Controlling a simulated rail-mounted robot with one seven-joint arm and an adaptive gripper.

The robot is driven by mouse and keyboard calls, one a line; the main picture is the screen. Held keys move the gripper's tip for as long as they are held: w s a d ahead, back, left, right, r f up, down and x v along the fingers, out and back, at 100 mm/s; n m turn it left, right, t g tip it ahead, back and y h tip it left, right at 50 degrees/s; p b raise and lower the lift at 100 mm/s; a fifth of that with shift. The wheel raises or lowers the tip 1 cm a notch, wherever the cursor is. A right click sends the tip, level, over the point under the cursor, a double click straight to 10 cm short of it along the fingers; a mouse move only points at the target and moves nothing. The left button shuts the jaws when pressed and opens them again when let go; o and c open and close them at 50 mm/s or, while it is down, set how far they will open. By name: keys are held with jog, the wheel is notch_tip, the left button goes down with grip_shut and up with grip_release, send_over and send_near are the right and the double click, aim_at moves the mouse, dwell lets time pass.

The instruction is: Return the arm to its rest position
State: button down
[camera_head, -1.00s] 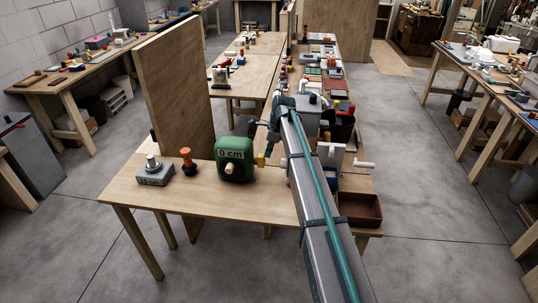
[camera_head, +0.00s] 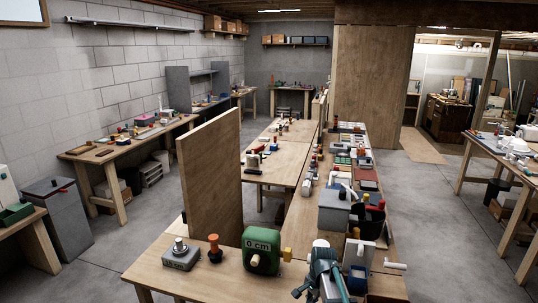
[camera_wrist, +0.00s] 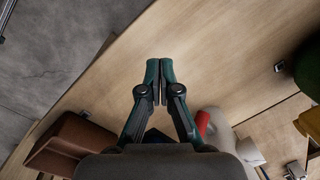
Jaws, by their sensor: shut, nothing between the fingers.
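My gripper (camera_wrist: 160,68) is shut and empty in the wrist view, its two teal-and-black fingers together above bare wooden tabletop (camera_wrist: 190,45). In the head view my arm's teal and grey end shows at the bottom, over the near end of the workbench (camera_head: 215,277); its fingertips are hard to make out there. A brown open box (camera_wrist: 65,142) lies to the left in the wrist view. A pale round object (camera_wrist: 218,128) and a red piece (camera_wrist: 203,122) are close to the right of the fingers.
A green box marked "0 cm" (camera_head: 261,247), an orange-topped knob (camera_head: 214,246) and a grey block (camera_head: 181,258) stand left of my arm. A grey box (camera_head: 334,209) and a dark bin (camera_head: 368,220) stand behind it. An upright wooden panel (camera_head: 208,172) rises at left.

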jog(key=s+d+f+n, duration=0.1)
jog(key=s+f+n, duration=0.25)
jog(key=s, duration=0.25)
jog(key=s+f+n+h, duration=0.1)
jog(key=s+f+n, duration=0.1)
jog(key=s+n, duration=0.35)
jog(key=s+d+f+n, duration=0.1)
jog(key=s+f+n, duration=0.15)
jog(key=s, duration=0.55)
jog(key=s+f+m+g+b, duration=0.1)
jog(key=s+f+g+b, duration=0.5)
jog(key=s+f, duration=1.9)
jog(key=s+g, duration=0.1)
jog(key=s, duration=0.2)
jog(key=shift+s+b, duration=0.2)
jog(key=shift+b, duration=0.2)
